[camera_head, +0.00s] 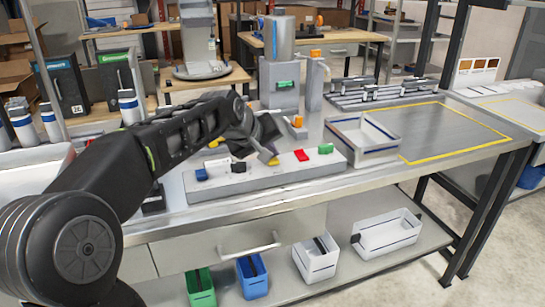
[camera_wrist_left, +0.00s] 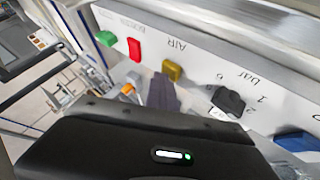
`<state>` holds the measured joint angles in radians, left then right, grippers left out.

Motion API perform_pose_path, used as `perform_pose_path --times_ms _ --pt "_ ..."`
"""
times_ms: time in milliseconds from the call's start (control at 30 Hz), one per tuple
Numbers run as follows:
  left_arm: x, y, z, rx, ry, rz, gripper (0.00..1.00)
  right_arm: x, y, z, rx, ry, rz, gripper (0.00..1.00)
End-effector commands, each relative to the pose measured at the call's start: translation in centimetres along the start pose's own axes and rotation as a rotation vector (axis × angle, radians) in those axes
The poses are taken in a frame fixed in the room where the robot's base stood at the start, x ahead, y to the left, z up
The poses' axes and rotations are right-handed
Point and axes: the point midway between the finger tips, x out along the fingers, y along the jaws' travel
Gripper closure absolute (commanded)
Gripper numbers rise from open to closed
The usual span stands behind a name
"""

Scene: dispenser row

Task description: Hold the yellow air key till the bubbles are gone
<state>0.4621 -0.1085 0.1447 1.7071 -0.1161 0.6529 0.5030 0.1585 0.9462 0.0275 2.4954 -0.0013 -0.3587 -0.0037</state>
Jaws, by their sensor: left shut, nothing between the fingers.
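The yellow air key (camera_head: 273,161) is on the sloped grey key panel (camera_head: 240,182) on the bench. In the left wrist view the yellow key (camera_wrist_left: 173,70) is by the letters "AIR", between a red key (camera_wrist_left: 134,49) and a black knob (camera_wrist_left: 228,101). My left gripper (camera_head: 266,151) is shut and empty, with its fingertips right at the yellow key. In the left wrist view the dark fingertips (camera_wrist_left: 163,91) are close beside the key; I cannot tell if they touch it. No bubbles can be made out. My right gripper is not in view.
A blue key (camera_head: 201,175) and a green key (camera_head: 325,148) sit at the panel's ends. A dispenser with a grey cylinder (camera_head: 279,40) stands behind. A white tray (camera_head: 374,151) is right of the panel, beside a clear yellow-outlined area (camera_head: 450,130). Bins stand on the lower shelf.

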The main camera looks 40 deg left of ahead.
Motion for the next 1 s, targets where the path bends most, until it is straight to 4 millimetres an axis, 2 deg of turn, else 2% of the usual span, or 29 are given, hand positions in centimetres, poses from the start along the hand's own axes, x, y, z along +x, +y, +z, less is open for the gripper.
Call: perform_pose_path --times_ms 267,667,1000 --pt "0.0 -0.1 0.1 0.000 -0.003 -0.002 1.00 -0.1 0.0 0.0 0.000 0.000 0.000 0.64" --pt "-1.3 0.9 -0.9 0.000 -0.002 -0.002 1.00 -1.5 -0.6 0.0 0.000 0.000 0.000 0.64" --pt "-1.3 0.9 -1.0 0.000 -0.001 -0.001 1.00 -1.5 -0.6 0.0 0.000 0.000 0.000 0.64"
